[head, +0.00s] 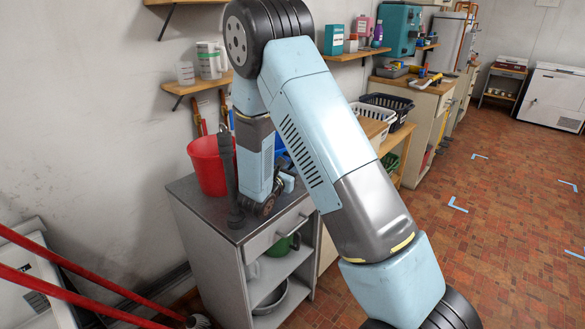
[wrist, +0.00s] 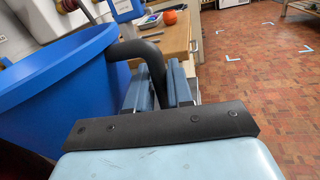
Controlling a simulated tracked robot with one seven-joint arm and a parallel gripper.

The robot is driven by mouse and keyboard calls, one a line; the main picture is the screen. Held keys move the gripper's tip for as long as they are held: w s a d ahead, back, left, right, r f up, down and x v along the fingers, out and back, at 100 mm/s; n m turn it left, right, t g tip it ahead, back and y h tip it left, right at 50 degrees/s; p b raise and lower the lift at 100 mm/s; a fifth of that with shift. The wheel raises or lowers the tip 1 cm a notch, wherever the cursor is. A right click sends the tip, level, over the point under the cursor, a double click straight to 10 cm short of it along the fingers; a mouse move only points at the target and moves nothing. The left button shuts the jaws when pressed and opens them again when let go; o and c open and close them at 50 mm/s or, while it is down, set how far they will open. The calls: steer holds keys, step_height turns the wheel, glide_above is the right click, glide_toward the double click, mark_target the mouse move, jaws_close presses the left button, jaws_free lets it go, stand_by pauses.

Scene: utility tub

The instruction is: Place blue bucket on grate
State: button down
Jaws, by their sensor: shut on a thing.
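The blue bucket (head: 279,143) is mostly hidden behind my arm on the grey cabinet top; only slivers show in the head view. In the wrist view the blue bucket (wrist: 60,85) fills the left side, its rim close beside my fingers. My gripper (wrist: 157,70) has its two fingers around a dark grey curved bar (wrist: 145,50) that looks like the bucket's handle. In the head view my gripper is low over the cabinet top, partly hidden by my own arm. I cannot make out a grate with certainty; a white basin (head: 40,275) stands at the lower left.
A red bucket (head: 208,165) stands at the back left of the cabinet top (head: 222,228). A dark upright rod (head: 231,180) is close to my gripper. Long red bars (head: 80,288) cross the lower left. Wall shelves hang behind. The tiled floor (head: 480,180) at right is clear.

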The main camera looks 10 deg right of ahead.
steer(key=c, duration=1)
jaws_free()
steer(key=shift+s+a, duration=0.1)
